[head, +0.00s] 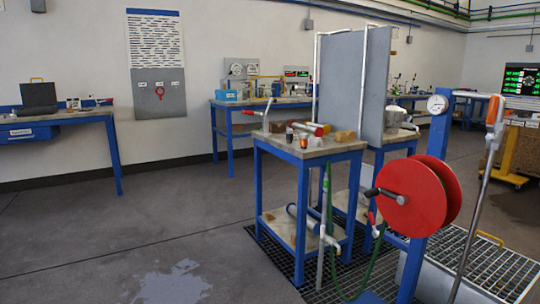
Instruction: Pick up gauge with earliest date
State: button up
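Another round dial, which may be a gauge (237,69), shows on a panel at the back table. Both are too small for any date to be read. Small items (303,140) stand on the near blue-framed table, too small to identify surely. I cannot tell whether other gauges lie among the things on the tables. My gripper is not in view.
The near table (318,150) stands on a floor grating with a tall grey panel (372,75) behind it. A red disc with a black crank (410,196) stands at right. A puddle (172,284) lies in front. The floor at left is clear.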

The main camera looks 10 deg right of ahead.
aim_at(296, 137)
jog(key=i+j+z, duration=0.1)
jog(key=i+z, duration=0.15)
jog(key=i, duration=0.4)
jog(key=i+j+z, duration=0.1)
jog(key=z, duration=0.35)
jog(key=i+j+z, duration=0.25)
jog(key=j, duration=0.15)
jog(key=i+j+z, duration=0.1)
jog(key=j+z, duration=0.15)
jog(key=j, duration=0.15)
jog(key=i+j+z, duration=0.1)
jog(key=j+z, duration=0.2)
jog(key=j, duration=0.1)
